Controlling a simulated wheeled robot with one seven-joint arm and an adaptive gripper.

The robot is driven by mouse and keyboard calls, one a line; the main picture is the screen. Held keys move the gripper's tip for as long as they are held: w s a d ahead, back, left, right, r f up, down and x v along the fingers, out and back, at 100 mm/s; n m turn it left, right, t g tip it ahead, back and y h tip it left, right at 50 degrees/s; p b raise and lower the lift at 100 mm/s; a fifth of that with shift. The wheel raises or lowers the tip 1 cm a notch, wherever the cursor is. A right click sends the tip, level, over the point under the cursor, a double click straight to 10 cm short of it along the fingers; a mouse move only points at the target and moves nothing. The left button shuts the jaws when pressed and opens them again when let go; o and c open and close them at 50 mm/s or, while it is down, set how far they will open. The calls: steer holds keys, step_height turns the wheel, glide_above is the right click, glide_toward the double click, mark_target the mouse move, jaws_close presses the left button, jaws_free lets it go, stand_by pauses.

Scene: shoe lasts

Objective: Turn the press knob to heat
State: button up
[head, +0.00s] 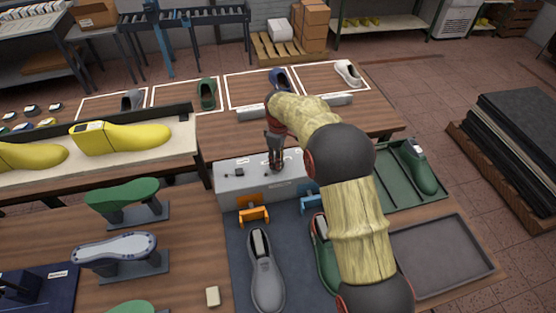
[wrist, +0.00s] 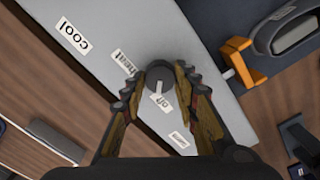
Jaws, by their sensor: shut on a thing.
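The grey press control box (head: 232,185) stands behind the dark mat in the head view. Its round dark knob (wrist: 158,71) shows in the wrist view, with a white pointer line on it. The line points at the "off" label (wrist: 161,101). The "heat" label (wrist: 123,62) lies up and left of the knob, and the "cool" label (wrist: 73,35) is farther left. My gripper (wrist: 156,78) is shut on the knob, one finger on each side. In the head view my gripper (head: 276,165) points down at the box top and mostly hides the knob.
An orange clamp (head: 253,210) and a blue clamp (head: 310,200) sit at the box's front. A grey shoe (head: 265,270) and a green shoe (head: 325,255) lie before them. A yellow last (head: 125,138) stands on a shelf at left. A grey tray (head: 440,258) is at right.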

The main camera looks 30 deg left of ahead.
steer(key=shift+m, duration=0.4)
steer(key=m, duration=0.3)
steer(key=shift+m, duration=0.4)
steer(key=m, duration=0.4)
steer(key=shift+w+m+b, duration=0.1)
steer(key=shift+m+b, duration=0.2)
steer(key=shift+b, duration=0.05)
steer(key=m, duration=0.8)
steer(key=shift+m, duration=0.3)
steer(key=shift+r, duration=0.1)
steer(key=o, duration=1.1)
steer(key=shift+c, duration=0.2)
steer(key=shift+o, duration=0.2)
